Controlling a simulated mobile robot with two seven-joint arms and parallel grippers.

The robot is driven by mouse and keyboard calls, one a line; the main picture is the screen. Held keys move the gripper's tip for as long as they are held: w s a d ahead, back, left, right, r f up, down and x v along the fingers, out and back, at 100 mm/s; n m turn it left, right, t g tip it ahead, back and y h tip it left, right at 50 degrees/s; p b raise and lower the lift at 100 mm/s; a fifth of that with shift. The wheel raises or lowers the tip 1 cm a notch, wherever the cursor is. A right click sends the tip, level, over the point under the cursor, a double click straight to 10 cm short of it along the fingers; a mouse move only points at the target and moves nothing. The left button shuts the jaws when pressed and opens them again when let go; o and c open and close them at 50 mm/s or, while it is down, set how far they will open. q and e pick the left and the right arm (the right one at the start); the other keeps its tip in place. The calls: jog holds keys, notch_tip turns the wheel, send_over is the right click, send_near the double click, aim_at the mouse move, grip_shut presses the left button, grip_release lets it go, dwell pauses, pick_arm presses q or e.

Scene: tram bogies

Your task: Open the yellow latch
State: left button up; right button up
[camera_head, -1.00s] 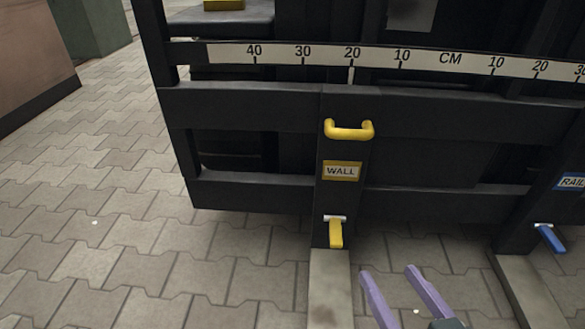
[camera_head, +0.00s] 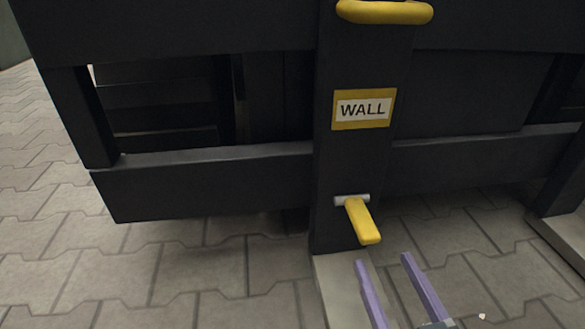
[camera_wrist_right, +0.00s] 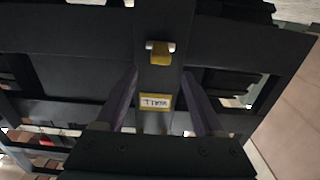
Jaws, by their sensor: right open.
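The yellow latch (camera_head: 363,221) is a short lever on a pale pivot, low on a dark upright post. It sticks out and slopes down from the pivot in the head view. It also shows in the right wrist view (camera_wrist_right: 160,53), above the space between my fingers. My right gripper (camera_head: 385,260) is open and empty, with two purple fingers. In the head view its fingertips are just below and right of the latch, apart from it. In the right wrist view the fingers (camera_wrist_right: 160,85) stand either side of the post. My left gripper is not in view.
A yellow-edged WALL label (camera_head: 363,109) is on the post above the latch, and a yellow handle (camera_head: 385,12) is higher up. Dark horizontal beams (camera_head: 215,185) run to both sides. A pale foot (camera_head: 340,275) lies below the post on grey paving (camera_head: 190,265).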

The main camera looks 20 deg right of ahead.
aim_at(372, 239)
jog(key=b+x, duration=0.2)
jog(key=x, duration=0.6)
jog(key=shift+a, duration=0.1)
jog(key=shift+s, duration=0.15)
jog(key=c, duration=0.9)
grip_shut()
